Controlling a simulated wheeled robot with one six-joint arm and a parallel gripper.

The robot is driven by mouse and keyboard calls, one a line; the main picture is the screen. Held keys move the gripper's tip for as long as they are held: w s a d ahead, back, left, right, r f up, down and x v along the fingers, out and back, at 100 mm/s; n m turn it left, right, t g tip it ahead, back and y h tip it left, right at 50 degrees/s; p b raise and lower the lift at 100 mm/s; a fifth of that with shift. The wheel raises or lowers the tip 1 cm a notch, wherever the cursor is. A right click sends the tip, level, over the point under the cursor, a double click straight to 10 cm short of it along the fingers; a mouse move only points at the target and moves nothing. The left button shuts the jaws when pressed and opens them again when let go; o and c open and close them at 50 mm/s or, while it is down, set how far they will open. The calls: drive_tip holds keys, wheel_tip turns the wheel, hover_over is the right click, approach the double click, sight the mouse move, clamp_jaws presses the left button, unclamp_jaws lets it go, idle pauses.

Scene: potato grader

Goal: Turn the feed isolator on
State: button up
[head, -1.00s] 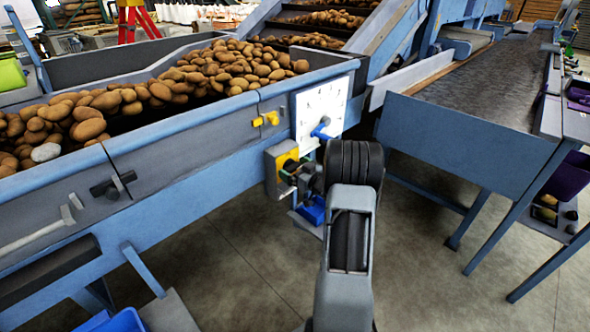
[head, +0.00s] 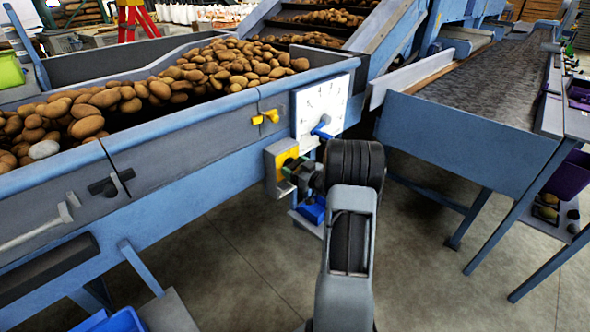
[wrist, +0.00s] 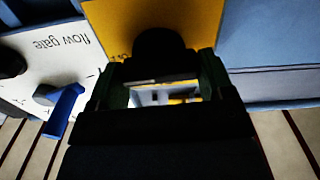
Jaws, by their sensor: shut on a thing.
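The feed isolator is a grey box with a yellow face (head: 284,159) on the side of the blue hopper, below a white dial plate. In the wrist view its yellow plate (wrist: 195,30) fills the top middle, with a round black knob (wrist: 158,47) on it. My gripper (head: 297,172) is at the box in the head view, partly hidden by my own wrist. In the wrist view its dark green fingers (wrist: 160,80) stand on either side of the knob, shut on it. The knob's marked position cannot be read.
The white flow gate plate (head: 308,112) with a blue pointer (head: 320,131) is just above the isolator. A yellow handle (head: 266,117) is left of it, and a blue item (head: 312,210) sits below.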

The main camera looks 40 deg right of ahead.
drive_tip(key=n+b, duration=0.1)
drive_tip(key=b, duration=0.1)
drive_tip(key=n+b, duration=0.1)
drive_tip(key=n, duration=0.1)
drive_tip(key=shift+a+f+b, duration=0.1)
drive_tip(key=shift+f+b, duration=0.2)
drive_tip(key=shift+b, duration=0.1)
drive_tip(key=n+b, duration=0.5)
drive_tip(key=b, duration=0.1)
drive_tip(key=shift+a+f+n, duration=0.1)
drive_tip(key=shift+n, duration=0.3)
drive_tip(key=n+b, duration=0.5)
drive_tip(key=b, duration=0.1)
drive_tip(key=shift+n+b, duration=1.6)
drive_tip(key=shift+n, duration=0.1)
drive_tip(key=o, duration=0.9)
drive_tip(key=shift+r, duration=0.2)
drive_tip(key=shift+s, duration=0.15)
